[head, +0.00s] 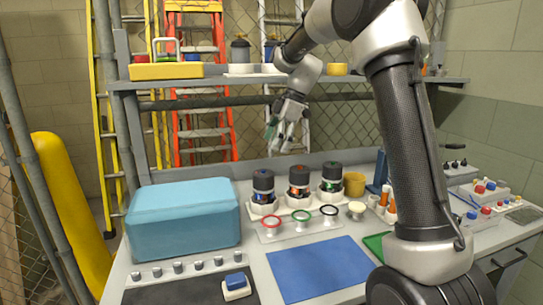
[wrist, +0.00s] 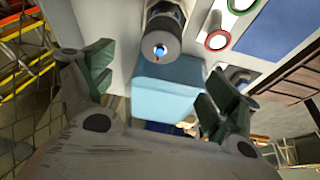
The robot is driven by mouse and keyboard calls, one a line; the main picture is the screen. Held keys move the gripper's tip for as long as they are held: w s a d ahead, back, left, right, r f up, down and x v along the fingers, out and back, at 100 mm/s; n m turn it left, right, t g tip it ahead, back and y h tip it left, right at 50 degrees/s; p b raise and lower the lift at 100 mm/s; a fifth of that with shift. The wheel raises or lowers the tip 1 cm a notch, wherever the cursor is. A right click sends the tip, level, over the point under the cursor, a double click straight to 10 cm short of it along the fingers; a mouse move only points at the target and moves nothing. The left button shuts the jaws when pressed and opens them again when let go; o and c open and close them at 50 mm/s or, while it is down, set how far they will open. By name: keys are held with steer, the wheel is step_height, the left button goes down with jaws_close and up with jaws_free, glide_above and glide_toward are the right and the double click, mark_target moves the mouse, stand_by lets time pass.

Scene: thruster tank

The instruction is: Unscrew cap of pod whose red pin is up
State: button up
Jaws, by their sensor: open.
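Three pods with dark caps stand upright in a white rack: a left pod (head: 264,187), a middle pod (head: 299,181) and a right pod (head: 332,177). Small coloured marks show on their cap tops, bluish at left, red in the middle, green at right. Which red pin is up is too small to tell there. My gripper (head: 278,136) hangs in the air above and behind the pods, open and empty. In the wrist view my open gripper (wrist: 158,72) has its fingers spread, with one dark cap (wrist: 161,47) beyond them, showing blue and a red spot at its centre.
A large blue box (head: 183,218) stands left of the pods. Red, green and black ring stands (head: 301,215) are in front of them. A blue mat (head: 318,268) lies clear at the front. A shelf (head: 220,78) runs behind; bottles and trays stand at right.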

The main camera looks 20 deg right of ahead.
mark_target(263, 171)
steer(key=shift+m, duration=0.4)
steer(key=s+a, duration=0.1)
steer(key=s+a+f, duration=0.1)
steer(key=s+a, duration=0.1)
steer(key=shift+a+f, duration=0.15)
steer(key=shift+a, duration=0.1)
steer(key=f+m, duration=0.1)
steer(key=w+f+m+t, duration=0.1)
steer(key=m, duration=0.1)
steer(key=d+f+m+t+h, duration=0.1)
steer(key=m, duration=0.1)
steer(key=shift+w+f, duration=0.1)
steer(key=shift+w, duration=0.05)
steer(key=shift+w+m, duration=0.35)
steer(key=shift+m, duration=0.25)
steer(key=shift+t, duration=0.3)
steer(key=x, duration=0.7)
steer(key=shift+w+f, duration=0.1)
steer(key=shift+f, duration=0.25)
